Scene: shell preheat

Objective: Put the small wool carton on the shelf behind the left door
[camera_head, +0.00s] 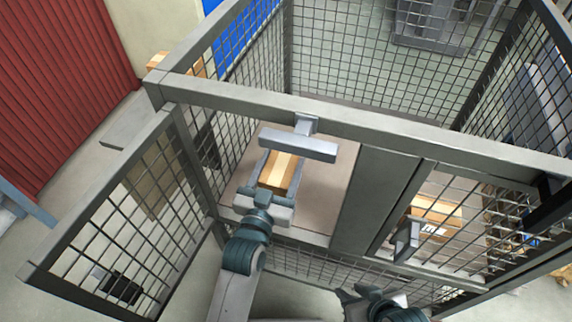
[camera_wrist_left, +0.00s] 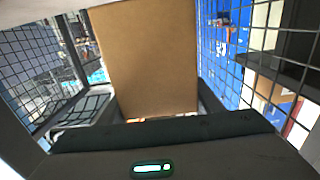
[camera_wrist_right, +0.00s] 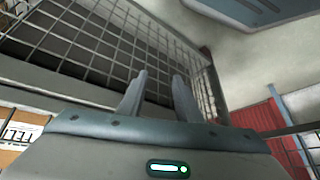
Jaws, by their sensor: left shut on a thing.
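The small carton (camera_head: 277,176), brown with a pale tape stripe, is in the doorway of the left bay of a mesh cage. It also fills the middle of the left wrist view (camera_wrist_left: 147,58). My left gripper (camera_head: 280,168) is shut on it, one finger along each side. The carton is over the pale shelf (camera_head: 329,186); I cannot tell whether it touches it. The left door (camera_head: 112,232) is swung open to the left. My right gripper (camera_wrist_right: 159,90) is open and empty in the right wrist view; only its arm's end shows low in the head view.
A grey T-shaped bar (camera_head: 298,145) sits just beyond the carton, below the top rail (camera_head: 370,130). A grey post (camera_head: 375,200) bounds the bay on the right. The mesh right door (camera_head: 460,235) looks shut, with another carton (camera_head: 436,212) behind it.

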